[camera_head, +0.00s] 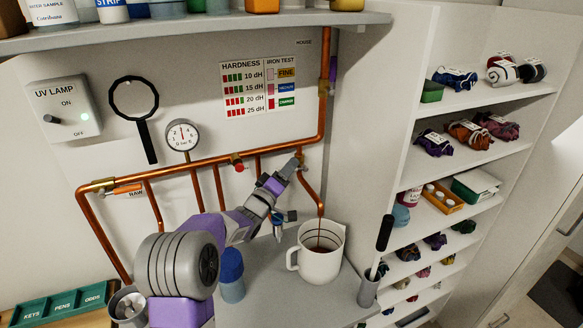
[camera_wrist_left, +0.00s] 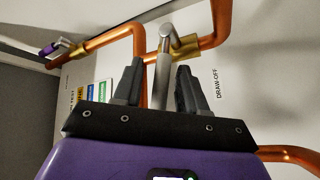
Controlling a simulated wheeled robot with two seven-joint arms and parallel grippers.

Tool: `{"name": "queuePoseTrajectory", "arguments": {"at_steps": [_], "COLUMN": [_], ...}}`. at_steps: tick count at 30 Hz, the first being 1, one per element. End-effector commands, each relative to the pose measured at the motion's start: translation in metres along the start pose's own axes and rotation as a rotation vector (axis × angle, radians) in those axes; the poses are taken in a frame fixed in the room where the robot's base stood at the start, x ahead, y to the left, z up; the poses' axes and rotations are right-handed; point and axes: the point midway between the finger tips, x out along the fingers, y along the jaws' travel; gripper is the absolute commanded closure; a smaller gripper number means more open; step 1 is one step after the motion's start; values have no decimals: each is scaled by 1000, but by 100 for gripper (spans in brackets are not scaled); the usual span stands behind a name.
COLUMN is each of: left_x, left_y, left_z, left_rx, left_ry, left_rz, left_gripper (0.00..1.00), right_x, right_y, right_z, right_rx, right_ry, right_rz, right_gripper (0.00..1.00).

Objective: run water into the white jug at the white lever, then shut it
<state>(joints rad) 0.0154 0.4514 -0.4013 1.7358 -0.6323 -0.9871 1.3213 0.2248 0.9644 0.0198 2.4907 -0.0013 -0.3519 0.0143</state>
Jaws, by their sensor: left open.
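The white jug (camera_head: 318,262) stands upright on the grey counter under the open end of a thin copper pipe (camera_head: 314,196). A thin brownish stream runs from the pipe into the jug, and brownish liquid shows inside. My left gripper (camera_head: 291,164) is at the brass valve above the jug and covers much of it. In the left wrist view the pale lever (camera_wrist_left: 163,72) stands between the open fingers of my left gripper (camera_wrist_left: 159,88). Whether a finger touches it I cannot tell. My right gripper is not in view.
A blue-capped bottle (camera_head: 231,276) stands left of the jug, under my left arm. A holder with a black-handled tool (camera_head: 368,289) stands close at the jug's right. Copper pipes (camera_head: 240,158) run along the wall. Open shelves (camera_head: 487,93) stand at the right.

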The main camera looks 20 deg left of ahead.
Motion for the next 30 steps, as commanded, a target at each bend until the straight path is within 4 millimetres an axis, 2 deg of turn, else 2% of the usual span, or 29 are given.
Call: {"name": "queuePoseTrajectory", "arguments": {"at_steps": [4,12,23,30], "left_x": [0,0,0,2], "left_y": [0,0,0,7], "left_z": [1,1,0,-4], "left_rx": [0,0,2,40], "left_ry": [-1,-1,-3,-42], "left_rz": [0,0,-3,-46], "left_gripper": [59,100,100,100], "right_x": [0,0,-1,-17], "right_y": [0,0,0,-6], "right_z": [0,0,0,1], "right_rx": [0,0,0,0], "right_ry": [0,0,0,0], "right_rz": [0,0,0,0], "right_gripper": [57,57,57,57]}}
